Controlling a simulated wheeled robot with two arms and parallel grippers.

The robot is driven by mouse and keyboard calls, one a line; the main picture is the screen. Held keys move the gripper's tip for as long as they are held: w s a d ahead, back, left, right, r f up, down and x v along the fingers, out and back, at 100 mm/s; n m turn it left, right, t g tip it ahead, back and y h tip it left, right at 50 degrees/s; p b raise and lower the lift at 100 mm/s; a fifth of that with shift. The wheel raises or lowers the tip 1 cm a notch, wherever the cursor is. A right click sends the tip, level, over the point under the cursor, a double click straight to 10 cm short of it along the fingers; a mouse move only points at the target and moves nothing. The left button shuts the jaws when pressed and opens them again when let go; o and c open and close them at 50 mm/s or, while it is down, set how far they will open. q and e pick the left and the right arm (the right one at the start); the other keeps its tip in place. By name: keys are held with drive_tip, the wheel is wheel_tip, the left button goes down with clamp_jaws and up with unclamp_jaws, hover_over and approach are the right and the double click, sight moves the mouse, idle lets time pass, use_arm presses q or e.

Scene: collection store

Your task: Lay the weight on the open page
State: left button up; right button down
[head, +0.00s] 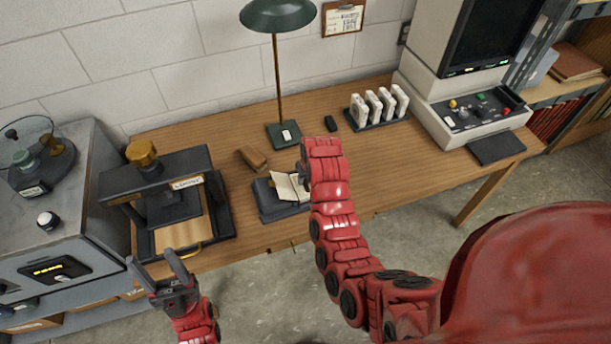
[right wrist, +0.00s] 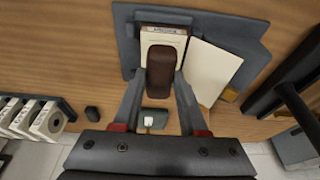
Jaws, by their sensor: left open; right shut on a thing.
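An open book (head: 288,187) with cream pages lies on a dark grey cradle (head: 268,204) near the table's front edge; my right arm partly covers it in the head view. In the right wrist view, the open book shows a printed page (right wrist: 164,36) and a blank page (right wrist: 214,69). My right gripper (right wrist: 163,76) is shut on a dark brown, rounded weight (right wrist: 161,66), held in front of the printed page. I cannot tell whether the weight touches the page. My left gripper (head: 160,268) is open and empty, in front of the table at lower left.
A green lamp (head: 283,134) stands behind the book, with a brown block (head: 252,157) to its left. A press (head: 165,195) is at left. White boxes in a rack (head: 378,108) and a reader machine (head: 465,110) are at right. Bare tabletop (head: 400,150) lies right of my arm.

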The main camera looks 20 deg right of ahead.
sight(306, 179)
drive_tip(key=shift+w+d+f+p, duration=0.15)
drive_tip(key=shift+w+p, duration=0.15)
drive_tip(key=shift+w, duration=1.05)
drive_tip(key=shift+f+p, duration=0.3)
drive_tip(key=shift+p, duration=0.15)
drive_tip(key=shift+s+f+p, duration=0.1)
drive_tip(key=shift+f+p, duration=0.25)
drive_tip(key=shift+f, duration=0.55)
drive_tip(key=shift+f+p, duration=0.3)
drive_tip(key=shift+f, duration=0.35)
drive_tip(key=shift+c, duration=2.2)
unclamp_jaws()
